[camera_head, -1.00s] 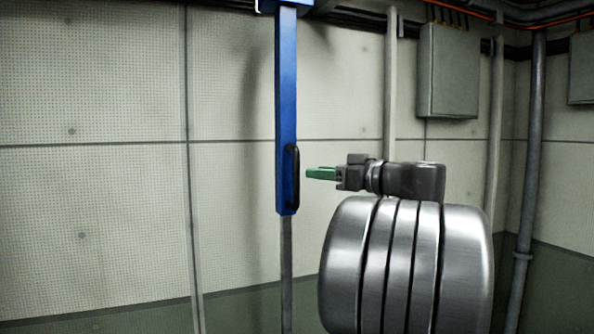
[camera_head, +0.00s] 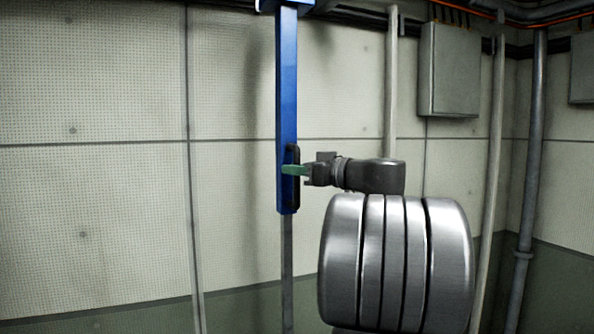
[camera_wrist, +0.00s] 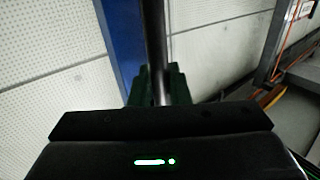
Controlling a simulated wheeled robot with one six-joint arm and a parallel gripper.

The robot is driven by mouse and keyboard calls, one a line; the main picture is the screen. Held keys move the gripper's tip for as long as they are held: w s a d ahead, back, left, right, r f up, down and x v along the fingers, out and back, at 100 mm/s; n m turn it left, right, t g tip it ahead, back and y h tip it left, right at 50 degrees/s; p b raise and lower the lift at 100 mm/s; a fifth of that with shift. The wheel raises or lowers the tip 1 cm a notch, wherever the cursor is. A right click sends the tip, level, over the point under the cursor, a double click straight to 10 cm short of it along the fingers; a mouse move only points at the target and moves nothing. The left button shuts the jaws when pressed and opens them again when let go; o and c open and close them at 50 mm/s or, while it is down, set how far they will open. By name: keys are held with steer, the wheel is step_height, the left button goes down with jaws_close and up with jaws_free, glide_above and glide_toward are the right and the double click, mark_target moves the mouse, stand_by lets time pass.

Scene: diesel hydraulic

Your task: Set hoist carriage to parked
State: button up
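The hoist carriage shows as a blue vertical post (camera_head: 287,90) hanging from above, with a black handle (camera_head: 297,188) on its lower right side. My gripper (camera_head: 293,169), with green fingers, is at the upper-middle part of the handle and overlaps it in the head view. In the wrist view the dark handle bar (camera_wrist: 154,40) runs down between the green fingers (camera_wrist: 158,86), with the blue post (camera_wrist: 120,38) just left of it. The fingers lie close on both sides of the bar; whether they press on it is not clear. No parked marking shows.
A grey wall box (camera_head: 449,70) hangs at the right, near a vertical pipe (camera_head: 532,150). A thin grey post (camera_head: 287,275) continues below the blue one. The pale panelled wall (camera_head: 90,90) stands behind. The space left of the post looks clear.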

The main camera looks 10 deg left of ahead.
jaws_close()
steer(key=shift+w+d+r+p, duration=0.15)
steer(key=shift+d+p, duration=0.05)
steer(key=shift+p, duration=0.3)
steer(key=w+d+p, duration=0.4)
steer(key=d+p, duration=0.2)
steer(key=shift+w+d, duration=0.15)
steer(key=shift+d, duration=0.05)
steer(key=o, duration=0.7)
jaws_free()
steer(key=shift+d, duration=0.1)
steer(key=shift+c, duration=0.2)
steer(key=shift+o, duration=0.3)
steer(key=shift+w+d, duration=0.1)
steer(key=shift+d, duration=0.05)
